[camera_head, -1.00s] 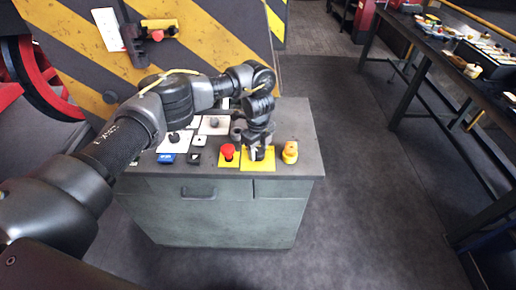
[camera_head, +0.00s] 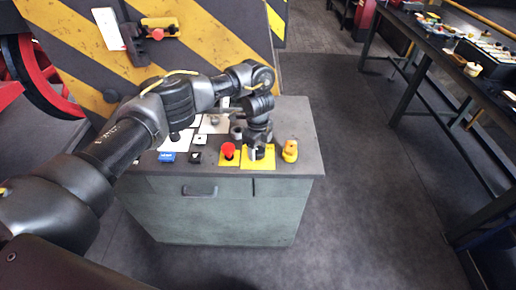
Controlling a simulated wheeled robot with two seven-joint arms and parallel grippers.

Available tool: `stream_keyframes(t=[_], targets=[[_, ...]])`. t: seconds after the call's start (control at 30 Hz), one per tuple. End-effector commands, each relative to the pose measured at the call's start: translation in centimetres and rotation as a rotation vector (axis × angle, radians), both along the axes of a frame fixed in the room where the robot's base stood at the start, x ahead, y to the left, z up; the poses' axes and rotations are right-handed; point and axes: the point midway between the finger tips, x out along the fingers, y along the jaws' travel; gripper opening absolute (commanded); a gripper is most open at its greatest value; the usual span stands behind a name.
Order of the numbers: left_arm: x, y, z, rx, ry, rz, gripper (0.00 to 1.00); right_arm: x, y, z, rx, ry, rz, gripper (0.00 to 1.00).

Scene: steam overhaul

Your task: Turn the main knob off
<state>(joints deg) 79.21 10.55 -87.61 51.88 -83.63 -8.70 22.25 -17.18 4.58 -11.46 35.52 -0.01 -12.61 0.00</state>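A grey control cabinet (camera_head: 225,212) stands in the middle of the view with controls on its top. A yellow plate (camera_head: 267,162) lies near its front edge. A small dark and pale shape at the middle of this plate may be the main knob, mostly hidden by my gripper. My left gripper (camera_head: 257,150) points down over the yellow plate, at or just above this shape. I cannot tell whether its fingers are apart, shut or touching the knob. My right gripper is not in view.
A red mushroom button (camera_head: 228,150) sits just left of the gripper, and a yellow knob-like control (camera_head: 290,151) sits to the right. A blue label block (camera_head: 167,157) lies further left. A long workbench (camera_head: 430,60) stands at the right, with clear floor between.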

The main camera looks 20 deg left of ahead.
Motion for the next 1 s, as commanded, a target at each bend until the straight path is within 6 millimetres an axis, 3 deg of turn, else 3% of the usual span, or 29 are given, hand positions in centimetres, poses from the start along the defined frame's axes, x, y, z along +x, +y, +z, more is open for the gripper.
stream_keyframes(t=[0.1,0.43,0.8,1.0], targets=[[0.0,0.0,0.0,-0.001,0.001,-0.001,0.66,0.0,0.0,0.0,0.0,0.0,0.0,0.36],[0.0,-0.1,0.6,-0.001,-0.001,-0.004,0.66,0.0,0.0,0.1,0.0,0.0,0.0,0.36],[0.1,0.0,7.2,0.001,-0.003,-0.005,0.66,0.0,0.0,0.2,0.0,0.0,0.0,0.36],[0.0,0.0,9.9,0.001,-0.001,-0.003,0.66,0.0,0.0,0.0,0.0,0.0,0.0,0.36]])
